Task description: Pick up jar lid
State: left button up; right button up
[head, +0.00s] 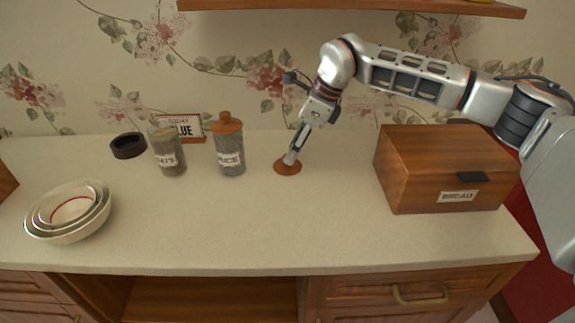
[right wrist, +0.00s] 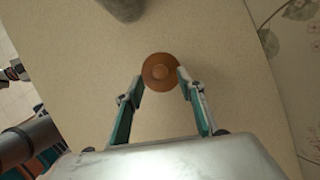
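The jar lid (head: 288,170) is a round brown wooden disc with a central knob, lying on the counter right of the jars. In the right wrist view the lid (right wrist: 160,72) sits between the fingertips. My right gripper (head: 293,155) points down at the lid from above. Its two fingers (right wrist: 159,80) are spread, one at each side of the lid, close to its rim; I cannot tell whether they touch it. A grey jar without a lid (head: 167,152) and a grey jar with a wooden lid (head: 229,152) stand to the left. My left gripper does not show.
A wooden bread box (head: 420,184) stands on the right. Nested bowls (head: 70,212) sit at the front left. The counter (head: 300,225) is clear in front. A shelf (head: 380,7) hangs above.

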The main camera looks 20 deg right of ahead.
aim_at(280, 167)
jog(key=x, duration=0.3)
jog(key=shift+w+r, duration=0.1)
jog(key=shift+r, duration=0.1)
jog(key=shift+c, duration=0.3)
grip_shut()
